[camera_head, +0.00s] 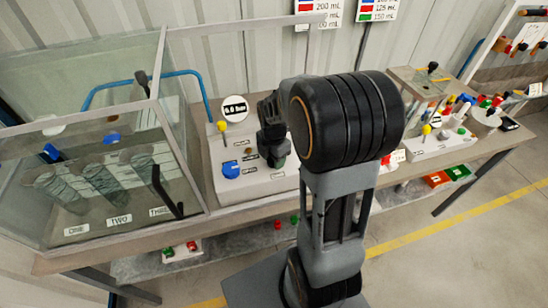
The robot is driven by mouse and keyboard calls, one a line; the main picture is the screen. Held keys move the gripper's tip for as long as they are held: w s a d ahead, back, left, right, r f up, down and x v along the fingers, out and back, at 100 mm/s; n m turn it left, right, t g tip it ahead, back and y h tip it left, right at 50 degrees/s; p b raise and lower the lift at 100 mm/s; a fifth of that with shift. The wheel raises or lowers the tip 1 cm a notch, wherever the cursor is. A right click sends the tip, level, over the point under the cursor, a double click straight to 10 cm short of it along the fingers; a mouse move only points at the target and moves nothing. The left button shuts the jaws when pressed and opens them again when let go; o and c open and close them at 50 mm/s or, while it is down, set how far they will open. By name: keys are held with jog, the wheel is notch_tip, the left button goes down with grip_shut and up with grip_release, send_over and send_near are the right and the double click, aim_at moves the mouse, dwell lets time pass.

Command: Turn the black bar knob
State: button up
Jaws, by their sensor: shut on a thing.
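My gripper (277,160) reaches down over the white control panel (225,188) on the table, in the middle of the head view. Its dark fingers are shut at the panel's top face. The black bar knob is hidden by the fingers, and its angle cannot be made out. The panel also carries a blue knob (231,170) and a yellow-topped lever (222,127), both left of my gripper and apart from it. A round white label plate (235,109) stands at the back of the panel.
A clear-walled tank (185,150) with three grey cylinders stands left of the panel. A blue pipe (185,73) runs behind it. A second panel (440,145) with coloured levers and a cup of tools (484,122) stand at right.

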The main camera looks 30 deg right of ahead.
jog(key=m, duration=0.5)
jog(key=shift+m, duration=0.4)
jog(key=m+b, duration=0.1)
jog(key=m, duration=1.1)
jog(key=shift+w+m, duration=0.1)
jog(key=shift+m, duration=0.3)
jog(key=m, duration=0.6)
jog(key=shift+d+b, duration=0.1)
jog(key=shift+b, duration=0.25)
jog(key=m, duration=0.6)
jog(key=shift+m, duration=0.3)
jog(key=m, duration=1.2)
jog(key=shift+m+b, duration=0.3)
jog(key=shift+m, duration=0.1)
jog(key=m, duration=0.5)
jog(key=shift+s+m, duration=0.2)
jog(key=shift+m, duration=0.4)
